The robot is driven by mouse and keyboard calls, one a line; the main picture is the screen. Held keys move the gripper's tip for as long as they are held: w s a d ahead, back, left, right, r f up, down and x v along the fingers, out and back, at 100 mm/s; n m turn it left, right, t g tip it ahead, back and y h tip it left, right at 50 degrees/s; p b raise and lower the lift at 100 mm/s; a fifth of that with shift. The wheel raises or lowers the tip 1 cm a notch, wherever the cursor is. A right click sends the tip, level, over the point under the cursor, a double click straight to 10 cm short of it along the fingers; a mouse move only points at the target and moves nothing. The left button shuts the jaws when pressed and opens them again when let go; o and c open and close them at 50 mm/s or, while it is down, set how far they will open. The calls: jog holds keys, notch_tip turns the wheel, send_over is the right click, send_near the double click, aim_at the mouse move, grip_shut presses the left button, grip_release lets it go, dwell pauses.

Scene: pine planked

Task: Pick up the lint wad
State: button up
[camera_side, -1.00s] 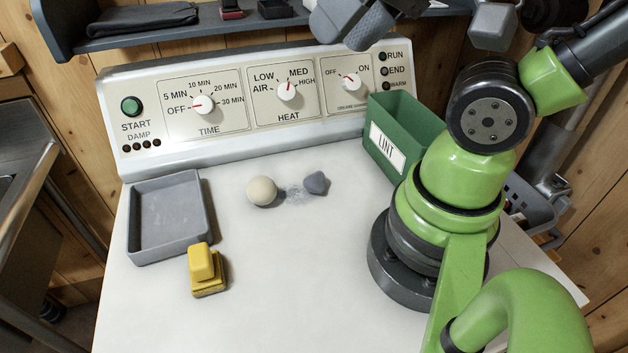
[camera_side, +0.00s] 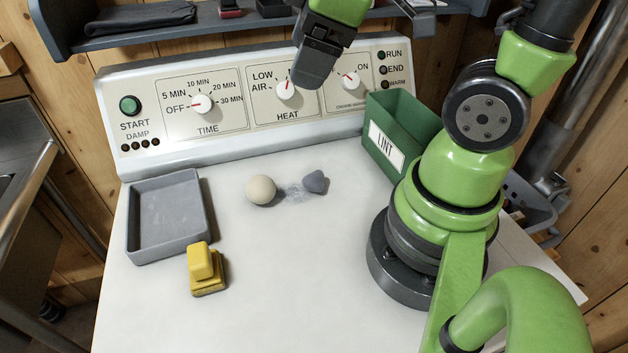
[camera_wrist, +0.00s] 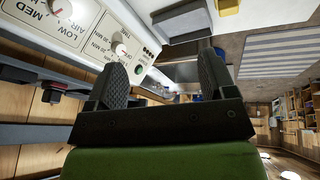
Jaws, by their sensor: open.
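A small blue-grey lump (camera_side: 315,182), which looks like the lint wad, lies on the white top in the side view. Faint fuzzy lint (camera_side: 294,192) is spread on the surface just left of it. A cream ball (camera_side: 261,190) sits left of the fuzz. My gripper (camera_side: 313,82) is open and empty, in front of the control panel and well above the lump. In the wrist view its two dark fingers (camera_wrist: 163,78) stand apart with nothing between them. The lump does not show in the wrist view.
A green bin labelled LINT (camera_side: 402,135) stands right of the lump. A grey tray (camera_side: 168,252) and a yellow block-shaped object (camera_side: 207,272) are at the left. The control panel (camera_side: 240,130) rises behind, below a shelf (camera_side: 200,28). The front middle of the top is clear.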

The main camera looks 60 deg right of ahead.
jog(key=w+d+f+n+g, duration=0.3)
jog(key=d+f+n, duration=0.1)
jog(key=f+n, duration=0.5)
jog(key=n+g, duration=0.2)
jog(key=n, duration=0.9)
send_over(313, 175)
jog(key=shift+h, duration=0.3)
jog(key=f, duration=0.7)
jog(key=shift+w+d+f, duration=0.15)
jog(key=shift+w, duration=0.1)
notch_tip(313, 175, down, 5)
jog(key=shift+r, duration=0.15)
jog(key=shift+s+f, duration=0.15)
jog(key=shift+f, duration=1.25)
jog(key=shift+s+f, duration=0.1)
jog(key=shift+f, duration=1.25)
jog(key=c, duration=1)
